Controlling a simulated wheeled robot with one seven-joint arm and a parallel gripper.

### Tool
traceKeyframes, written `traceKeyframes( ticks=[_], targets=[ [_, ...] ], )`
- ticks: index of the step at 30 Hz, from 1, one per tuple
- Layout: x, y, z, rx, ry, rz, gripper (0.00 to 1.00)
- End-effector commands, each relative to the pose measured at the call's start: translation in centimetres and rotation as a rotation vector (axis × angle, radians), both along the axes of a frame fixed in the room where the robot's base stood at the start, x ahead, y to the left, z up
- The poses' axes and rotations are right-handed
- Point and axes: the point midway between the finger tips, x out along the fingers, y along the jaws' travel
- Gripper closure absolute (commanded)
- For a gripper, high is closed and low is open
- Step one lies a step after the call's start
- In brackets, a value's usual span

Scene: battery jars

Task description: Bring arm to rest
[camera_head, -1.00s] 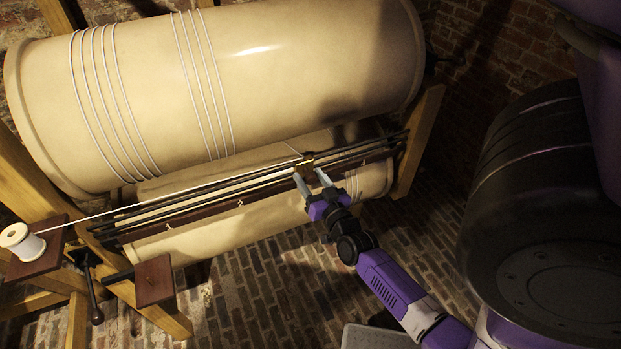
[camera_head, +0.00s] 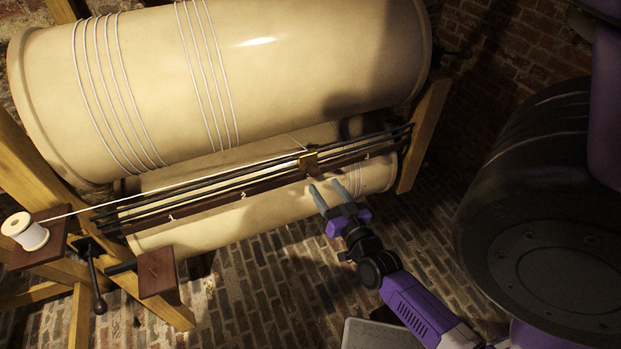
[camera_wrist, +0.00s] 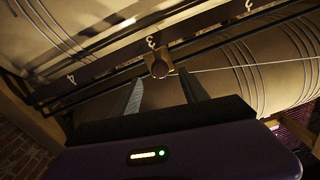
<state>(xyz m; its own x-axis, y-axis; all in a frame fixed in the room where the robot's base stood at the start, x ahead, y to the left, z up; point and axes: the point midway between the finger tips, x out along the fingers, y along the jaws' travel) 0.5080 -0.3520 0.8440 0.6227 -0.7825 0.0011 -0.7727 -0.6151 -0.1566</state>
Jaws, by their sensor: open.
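My gripper (camera_head: 328,196) is open and empty, just below and in front of the rails, apart from the brass slider (camera_head: 308,161). In the wrist view my gripper's two fingers (camera_wrist: 162,92) point up toward the brass slider (camera_wrist: 160,64), with a gap between them. The slider sits on the dark rails (camera_head: 235,186) near the mark on the right part of the numbered bar. A white thread (camera_head: 180,187) runs from the spool (camera_head: 24,231) to the slider.
A large cream drum (camera_head: 300,70) wound with white cord lies above the rails, and a smaller cream cylinder (camera_head: 200,229) lies below. A wooden frame (camera_head: 424,135) holds them. A crank handle (camera_head: 97,285) hangs at left. The brick floor (camera_head: 270,290) in front is open.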

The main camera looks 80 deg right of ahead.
Motion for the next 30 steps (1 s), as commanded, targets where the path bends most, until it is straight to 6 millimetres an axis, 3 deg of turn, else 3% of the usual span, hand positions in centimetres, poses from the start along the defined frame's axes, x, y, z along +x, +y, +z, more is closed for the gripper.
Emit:
traceKeyframes(
  ticks=[10, 14, 17, 23, 30],
  targets=[
    [0.1, 0.0, -0.1, 0.007, -0.003, 0.003, 0.48],
    [1.4, 1.2, 2.2, -0.029, -0.005, 0.046, 0.48],
    [2.5, 4.9, 3.7, -0.053, 0.026, 0.135, 0.48],
    [3.5, 15.3, 6.4, -0.079, 0.108, 0.373, 0.48],
    [1.2, 27.5, 10.0, -0.076, 0.208, 0.668, 0.48]
  ],
)
